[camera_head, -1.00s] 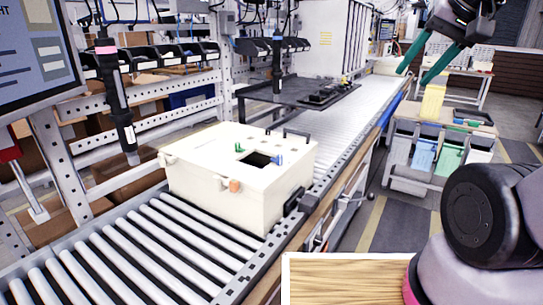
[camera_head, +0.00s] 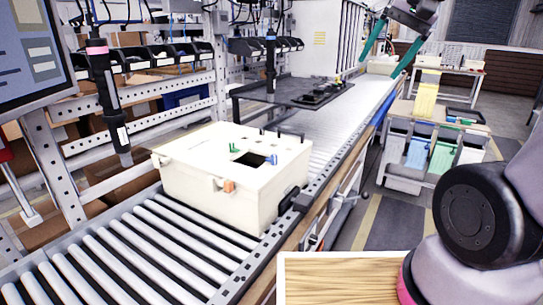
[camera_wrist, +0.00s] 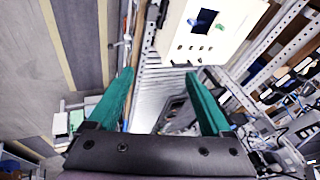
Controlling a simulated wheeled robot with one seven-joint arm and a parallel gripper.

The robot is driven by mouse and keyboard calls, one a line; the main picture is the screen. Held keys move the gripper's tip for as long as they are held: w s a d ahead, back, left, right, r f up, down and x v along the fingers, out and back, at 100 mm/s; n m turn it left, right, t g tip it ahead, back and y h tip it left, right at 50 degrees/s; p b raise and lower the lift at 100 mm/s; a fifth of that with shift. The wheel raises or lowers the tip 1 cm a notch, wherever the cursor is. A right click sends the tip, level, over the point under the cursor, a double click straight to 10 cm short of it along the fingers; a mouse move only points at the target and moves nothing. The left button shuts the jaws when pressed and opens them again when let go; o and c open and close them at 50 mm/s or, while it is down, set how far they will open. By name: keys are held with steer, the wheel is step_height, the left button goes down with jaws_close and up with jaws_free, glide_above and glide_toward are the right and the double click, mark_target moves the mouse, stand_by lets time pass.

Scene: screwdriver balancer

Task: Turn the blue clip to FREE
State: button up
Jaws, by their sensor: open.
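The blue clip (camera_head: 271,160) is a small piece on top of the cream box (camera_head: 205,180), at the right edge of its dark square opening. A green clip (camera_head: 234,148) is on the opening's left side. The FREE marking and the clip's exact setting are too small to read. My gripper (camera_head: 378,68) has two long green fingers spread apart with nothing between them. It is high up, right of and beyond the box, well clear of it. In the wrist view the box is at the top, ahead of the open fingers (camera_wrist: 160,73).
The box stands on a roller conveyor (camera_head: 130,250). A dark tray (camera_head: 305,90) lies beyond it. Two hanging tools (camera_head: 112,105) are at left and behind. A cart with coloured bins (camera_head: 435,140) stands at right. The air above the box looks clear.

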steer(key=w+a+f+g, duration=0.25)
steer(key=w+a, duration=0.25)
steer(key=w, duration=0.3)
steer(key=m+g+h, duration=0.1)
steer(key=g+h, duration=0.2)
glide_above(272, 155)
step_height(272, 155, down, 21)
steer(key=f, duration=1)
steer(key=shift+w+a, duration=0.1)
steer(key=shift+w, duration=0.15)
jaws_close()
